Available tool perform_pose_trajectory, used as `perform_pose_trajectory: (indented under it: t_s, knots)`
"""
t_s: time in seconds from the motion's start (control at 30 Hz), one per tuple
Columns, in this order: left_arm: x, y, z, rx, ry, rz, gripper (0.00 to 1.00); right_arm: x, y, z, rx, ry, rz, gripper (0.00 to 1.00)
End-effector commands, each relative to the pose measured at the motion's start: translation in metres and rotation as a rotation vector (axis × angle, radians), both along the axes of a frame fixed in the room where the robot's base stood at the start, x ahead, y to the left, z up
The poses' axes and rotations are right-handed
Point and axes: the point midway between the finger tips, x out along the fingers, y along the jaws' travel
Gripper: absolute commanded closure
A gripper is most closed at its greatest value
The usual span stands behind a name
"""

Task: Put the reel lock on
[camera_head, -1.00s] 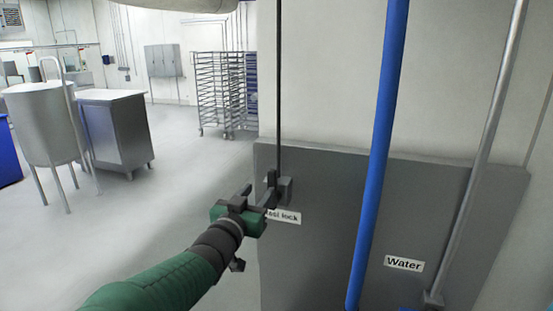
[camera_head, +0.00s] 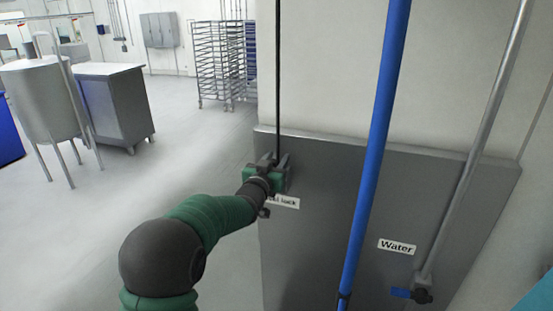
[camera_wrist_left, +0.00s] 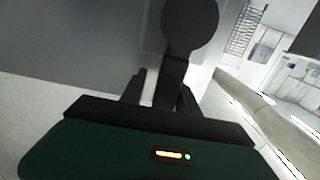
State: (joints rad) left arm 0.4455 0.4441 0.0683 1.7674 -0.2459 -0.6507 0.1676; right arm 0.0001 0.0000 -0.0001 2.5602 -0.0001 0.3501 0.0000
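The reel lock is a small grey fitting on the grey wall panel (camera_head: 330,180), beside a label (camera_head: 286,202) that ends in "lock". My left gripper (camera_head: 276,162) is at the fitting and covers most of it. In the left wrist view, the lock's dark round knob (camera_wrist_left: 190,25) has a flat lever (camera_wrist_left: 171,82) that reaches down between the fingers of my left gripper (camera_wrist_left: 160,92). The fingers stand apart, with a gap visible left of the lever; contact on the right side is unclear. My right gripper is out of view.
A blue pipe (camera_head: 378,150) runs down in front of the panel, right of the lock. A "Water" label (camera_head: 397,246) and a blue-handled valve (camera_head: 410,294) sit further right. A thin dark line (camera_head: 278,70) runs down to the lock. Open floor (camera_head: 195,150) lies left.

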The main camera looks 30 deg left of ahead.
Motion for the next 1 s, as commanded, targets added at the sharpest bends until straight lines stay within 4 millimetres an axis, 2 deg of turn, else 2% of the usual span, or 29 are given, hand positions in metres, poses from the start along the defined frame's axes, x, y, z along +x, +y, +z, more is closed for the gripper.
perform_pose_trajectory:
  t_s: [0.03, 0.27, 1.0]
  knots:
    - [-0.0001, 0.0004, -0.0001, 0.000, 0.000, 0.000, 0.71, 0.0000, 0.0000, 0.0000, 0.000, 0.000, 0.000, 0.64]
    - [-0.0004, -0.0003, 0.0000, 0.000, 0.000, -0.001, 1.00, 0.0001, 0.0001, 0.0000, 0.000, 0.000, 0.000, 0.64]
    - [-0.0009, 0.0002, -0.0010, -0.001, 0.003, 0.001, 1.00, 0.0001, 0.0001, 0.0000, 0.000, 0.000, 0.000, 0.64]
